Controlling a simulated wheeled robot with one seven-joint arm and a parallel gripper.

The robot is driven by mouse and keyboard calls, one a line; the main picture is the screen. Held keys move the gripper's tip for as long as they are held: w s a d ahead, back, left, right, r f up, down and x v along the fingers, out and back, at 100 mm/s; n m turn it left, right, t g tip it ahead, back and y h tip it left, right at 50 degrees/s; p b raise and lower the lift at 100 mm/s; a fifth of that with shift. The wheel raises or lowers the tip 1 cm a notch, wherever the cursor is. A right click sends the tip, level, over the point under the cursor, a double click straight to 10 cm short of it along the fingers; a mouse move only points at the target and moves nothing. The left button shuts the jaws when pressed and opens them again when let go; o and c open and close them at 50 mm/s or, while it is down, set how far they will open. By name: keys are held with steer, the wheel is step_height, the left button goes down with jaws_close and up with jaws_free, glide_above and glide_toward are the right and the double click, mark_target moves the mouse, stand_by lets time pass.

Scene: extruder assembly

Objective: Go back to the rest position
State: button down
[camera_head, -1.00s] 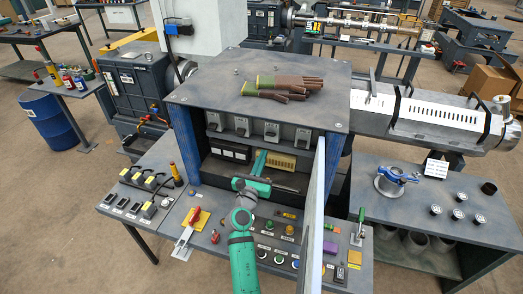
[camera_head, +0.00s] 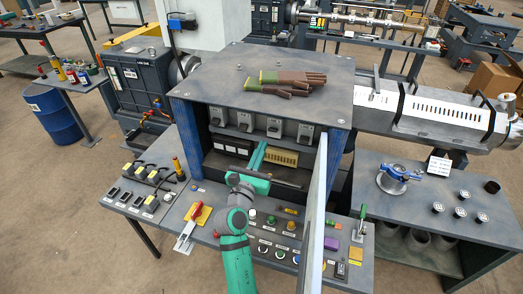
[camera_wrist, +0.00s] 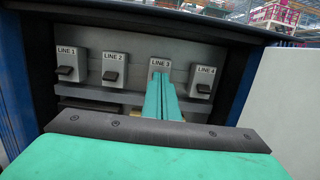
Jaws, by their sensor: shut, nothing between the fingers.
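My gripper (camera_head: 263,146) reaches into the open front of the blue-sided cabinet (camera_head: 178,140). Its two teal fingers lie together, shut, with nothing between them. In the wrist view the shut fingers (camera_wrist: 161,76) point at the LINE 3 switch box (camera_wrist: 159,63) and cover its lever; whether they touch it cannot be told. The LINE 1 (camera_wrist: 68,65), LINE 2 (camera_wrist: 113,68) and LINE 4 (camera_wrist: 203,82) switches show on either side, their dark levers sticking out.
The cabinet's open door (camera_head: 314,215) stands close to the right of my arm. A control panel with buttons and a red-handled lever (camera_head: 187,230) lies below. Brown gloves (camera_head: 290,82) lie on the cabinet top. A side table (camera_head: 400,220) stands at the right.

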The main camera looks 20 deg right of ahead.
steer(key=s+a+f+m+y, duration=0.3)
steer(key=s+a+f+m, duration=0.15)
steer(key=s+f, duration=0.4)
steer(key=s+a+f+m+y, duration=0.3)
steer(key=s+a+f, duration=0.35)
steer(key=f, duration=0.35)
steer(key=s+a+f+m+y, duration=0.2)
steer(key=s+m, duration=0.2)
steer(key=s, duration=0.3)
steer(key=s+a+f+m+y, duration=0.1)
steer(key=s+a+f+m, duration=0.15)
steer(key=s, duration=0.55)
steer(key=s+a+r+m+y, duration=0.1)
steer(key=s+r+m, duration=0.2)
steer(key=s+m, duration=0.4)
steer(key=s+a+r+m+g+y, duration=0.1)
steer(key=s+r+m, duration=0.2)
steer(key=s+m, duration=0.5)
steer(key=v, duration=0.4)
steer(key=shift+s+f, duration=0.3)
steer(key=shift+s, duration=0.2)
